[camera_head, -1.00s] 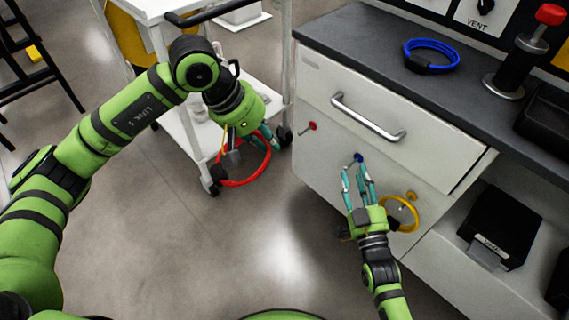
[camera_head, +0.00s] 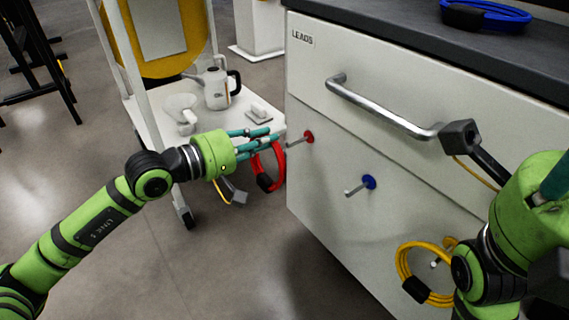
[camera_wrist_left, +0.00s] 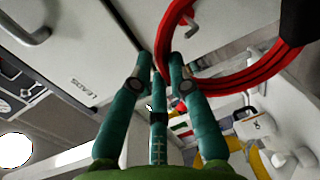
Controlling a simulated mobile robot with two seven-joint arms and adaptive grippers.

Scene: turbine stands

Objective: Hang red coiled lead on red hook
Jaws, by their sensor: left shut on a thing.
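The red coiled lead (camera_head: 279,165) hangs from the fingers of my left gripper (camera_head: 272,140), which is shut on it. Its black tie is at the lower left of the coil. In the left wrist view the red coil (camera_wrist_left: 172,35) passes at the fingertips (camera_wrist_left: 160,70). The red hook (camera_head: 308,137) is a peg with a red base on the cabinet front, just right of the lead. The lead looks close to the peg's tip; I cannot tell whether they touch. My right gripper (camera_head: 553,180) is cut off by the right edge, its fingers mostly hidden.
The blue hook (camera_head: 369,182) is bare. A yellow coiled lead (camera_head: 405,262) is at the yellow hook below. The drawer handle (camera_head: 380,108) juts out above. A white cart (camera_head: 150,125) with a kettle (camera_head: 217,88) stands behind my left gripper. A blue lead (camera_head: 487,15) lies on the counter.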

